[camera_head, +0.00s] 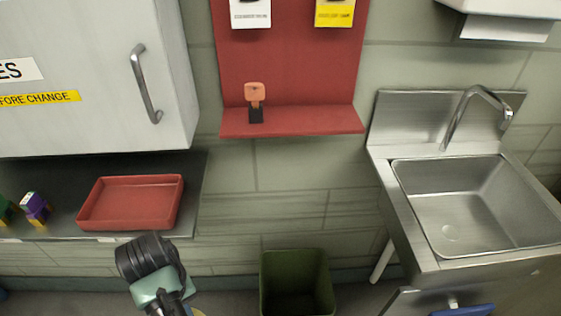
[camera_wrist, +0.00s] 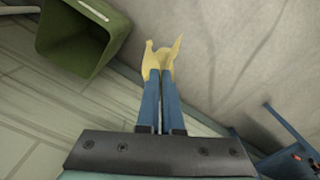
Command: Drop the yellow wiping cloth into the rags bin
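In the wrist view the yellow cloth (camera_wrist: 159,58) is pinched between the two blue fingertips of my gripper (camera_wrist: 160,76). It sticks out past the tips in two peaks, clear of the bin. The green bin (camera_wrist: 113,30) stands at the upper left of that view, apart from the cloth. In the head view the bin (camera_head: 296,258) stands on the floor below the red shelf. My arm shows at the bottom, left of the bin, and only a sliver of the yellow cloth (camera_head: 199,312) shows at the lower edge.
A counter with a red tray (camera_head: 130,203) and small coloured objects (camera_head: 35,206) is at the left, below a white cabinet (camera_head: 90,85). A steel sink (camera_head: 480,205) stands right of the bin. A red wall shelf (camera_head: 290,121) hangs above. Floor shows around the bin.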

